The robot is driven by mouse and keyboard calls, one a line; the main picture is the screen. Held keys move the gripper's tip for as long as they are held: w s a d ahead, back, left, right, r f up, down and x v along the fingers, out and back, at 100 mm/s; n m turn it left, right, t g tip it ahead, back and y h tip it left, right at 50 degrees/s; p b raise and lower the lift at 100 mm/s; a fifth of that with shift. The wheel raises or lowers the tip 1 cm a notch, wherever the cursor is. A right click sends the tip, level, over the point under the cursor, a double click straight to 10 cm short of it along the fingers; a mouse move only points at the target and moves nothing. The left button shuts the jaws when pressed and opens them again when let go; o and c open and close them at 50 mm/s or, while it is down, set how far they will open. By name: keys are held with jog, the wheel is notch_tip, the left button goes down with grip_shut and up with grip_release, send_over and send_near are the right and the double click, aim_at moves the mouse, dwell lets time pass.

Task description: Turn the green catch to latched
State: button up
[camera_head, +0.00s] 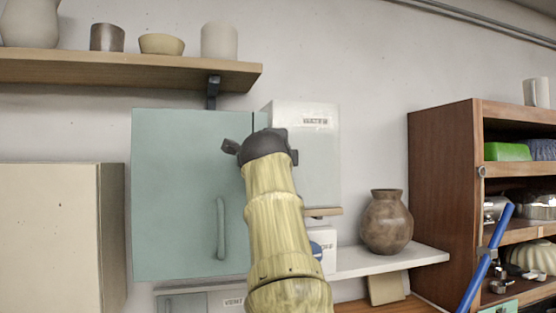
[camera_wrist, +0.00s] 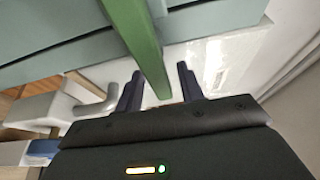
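The green catch (camera_wrist: 143,35) is a long bar in the wrist view. It runs down from the top edge across the teal cabinet's edge, and its lower end lies between my two fingers. My gripper (camera_wrist: 160,72) is open, with a visible gap on each side of the bar. In the head view my gripper (camera_head: 262,145) is at the right edge of the teal cabinet (camera_head: 175,180), beside a white box (camera_head: 318,165) with a label. The catch is hidden behind my gripper and arm there.
The cabinet door has a vertical handle (camera_head: 221,228). A wooden shelf (camera_head: 130,70) with pots hangs above. A grey lever (camera_wrist: 95,105) is left of my fingers in the wrist view. A brown vase (camera_head: 387,222) and a wooden rack (camera_head: 440,190) stand to the right.

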jog(key=shift+s+f+b, duration=0.15)
jog(key=shift+s+b, duration=0.25)
jog(key=shift+s, duration=0.05)
jog(key=s+a+b, duration=0.2)
jog(key=s+b, duration=0.5)
jog(key=s, duration=0.9)
jog(key=shift+s+r+b, duration=0.2)
jog(key=shift+b, duration=0.2)
jog(key=shift+w, duration=0.15)
